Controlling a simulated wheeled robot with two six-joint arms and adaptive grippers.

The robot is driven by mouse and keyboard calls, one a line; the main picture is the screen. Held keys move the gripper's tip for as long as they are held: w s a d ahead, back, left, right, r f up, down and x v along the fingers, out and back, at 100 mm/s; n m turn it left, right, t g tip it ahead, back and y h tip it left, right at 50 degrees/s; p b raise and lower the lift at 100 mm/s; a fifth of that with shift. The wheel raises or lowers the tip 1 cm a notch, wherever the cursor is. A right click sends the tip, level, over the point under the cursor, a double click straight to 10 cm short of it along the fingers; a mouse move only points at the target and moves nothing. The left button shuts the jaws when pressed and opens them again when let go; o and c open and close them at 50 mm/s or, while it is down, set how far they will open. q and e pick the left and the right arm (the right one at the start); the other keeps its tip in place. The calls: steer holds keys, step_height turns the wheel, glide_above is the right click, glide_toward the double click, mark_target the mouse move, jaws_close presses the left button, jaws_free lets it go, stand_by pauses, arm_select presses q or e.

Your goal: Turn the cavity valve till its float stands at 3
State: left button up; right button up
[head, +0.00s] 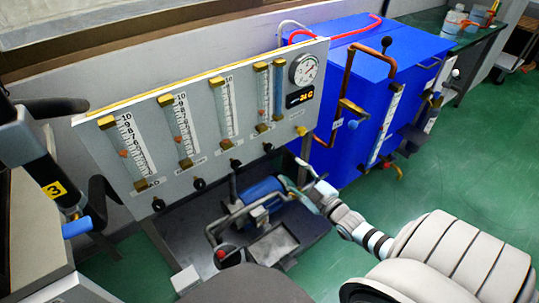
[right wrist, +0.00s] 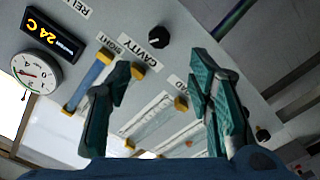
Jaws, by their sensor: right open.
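The grey flowmeter panel (head: 205,150) carries several upright scaled tubes with black knobs below. The cavity knob (right wrist: 159,37) is black and round, beside the CAVITY label (right wrist: 140,52) in the right wrist view. Its tube seems to be the one beside the blue tube, the cavity tube (head: 265,90) in the head view; its float is too small to read. My right gripper (head: 308,190) is open and empty, below and right of the panel. In the wrist view its fingers (right wrist: 162,75) stand apart, the knob beyond their tips; the left finger hides part of the tubes.
A blue cabinet (head: 345,80) with copper pipes and a sight tube stands right of the panel. A blue pump (head: 262,192) sits on a dark base below it. A round gauge (head: 303,69) and a 24 C display (head: 300,97) are at the panel's right.

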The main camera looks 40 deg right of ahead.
steer(key=b, duration=0.2)
glide_toward(271, 150)
steer(key=w, duration=0.2)
steer(key=w+b, duration=0.2)
steer(key=w, duration=0.2)
steer(key=shift+w+f+b, duration=0.15)
steer(key=shift+w+b, duration=0.15)
steer(key=shift+b, duration=0.1)
steer(key=w, duration=0.3)
steer(key=shift+w+r, duration=0.1)
steer(key=shift+r, duration=0.15)
steer(key=shift+w, duration=0.6)
arm_select(q)
steer(key=w+d+f+t, duration=0.1)
steer(key=w+f, duration=0.2)
steer(key=w, duration=0.3)
steer(key=shift+w+f, duration=0.25)
steer(key=shift+f, duration=0.05)
steer(key=shift+d, duration=0.1)
